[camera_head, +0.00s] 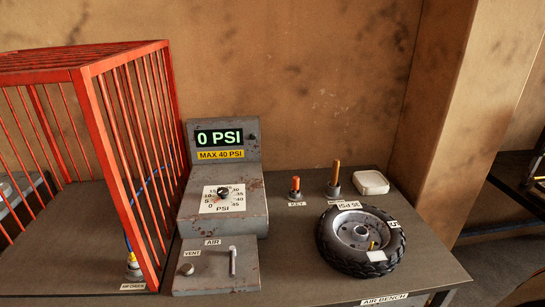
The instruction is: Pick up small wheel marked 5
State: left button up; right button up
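A small wheel (352,236) with a black treaded tyre and a grey metal hub lies flat on the right part of the bench. It carries a label reading 35 PSI at its far rim, a small white tag on its right side with a mark that may be a 5, and a blank-looking pale tag at its front. Nothing is touching it from above. Neither of my grippers can be made out in the head view.
The bench (300,270) holds a red barred cage (120,150) at left and a grey air console (222,205) reading 0 PSI. Behind the wheel stand two orange-topped tools (295,187) (335,178) and a white box (371,182). A wall pillar is at right.

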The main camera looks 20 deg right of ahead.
aim_at(380, 249)
jog(key=z, duration=1.45)
